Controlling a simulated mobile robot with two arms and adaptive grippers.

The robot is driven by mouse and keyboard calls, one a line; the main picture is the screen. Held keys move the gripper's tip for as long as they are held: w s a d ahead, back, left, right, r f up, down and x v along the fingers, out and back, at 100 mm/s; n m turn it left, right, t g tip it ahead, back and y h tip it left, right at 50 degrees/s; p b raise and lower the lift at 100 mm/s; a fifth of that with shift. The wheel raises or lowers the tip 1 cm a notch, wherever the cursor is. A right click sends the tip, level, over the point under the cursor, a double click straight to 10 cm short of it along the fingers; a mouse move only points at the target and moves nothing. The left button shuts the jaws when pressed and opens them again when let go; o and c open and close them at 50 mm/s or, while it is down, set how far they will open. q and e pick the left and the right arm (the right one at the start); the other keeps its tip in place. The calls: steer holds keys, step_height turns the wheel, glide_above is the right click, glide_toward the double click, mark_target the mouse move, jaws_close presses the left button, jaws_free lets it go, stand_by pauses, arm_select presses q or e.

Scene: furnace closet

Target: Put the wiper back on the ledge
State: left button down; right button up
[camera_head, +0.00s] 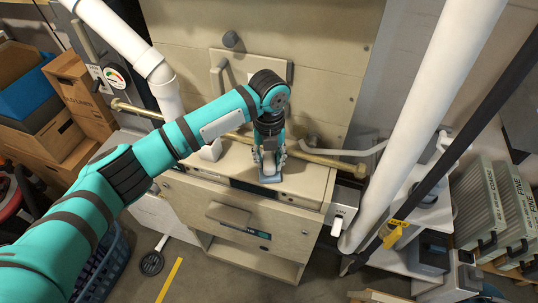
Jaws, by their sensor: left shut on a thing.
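My left arm reaches in from the left and bends down over the beige furnace cabinet. My left gripper (268,160) is shut on the wiper (271,179), a small blue-grey piece showing just below the fingers. Most of the wiper is hidden by the gripper. It is over the ledge (307,185), the flat beige top of the lower cabinet, close to its front edge. I cannot tell whether the wiper touches the ledge. My right gripper is not in view.
A brass pipe (322,161) runs across behind the ledge. A thick white pipe (424,110) slopes down on the right, and another white pipe (116,38) stands at the upper left. Cardboard boxes (78,88) are stacked at the left. The ledge's right part is bare.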

mark_target(269, 157)
arm_select(q)
steer(key=c, duration=1)
jaws_free()
steer(key=shift+o, duration=0.2)
step_height(269, 157, up, 12)
steer(key=b, duration=0.2)
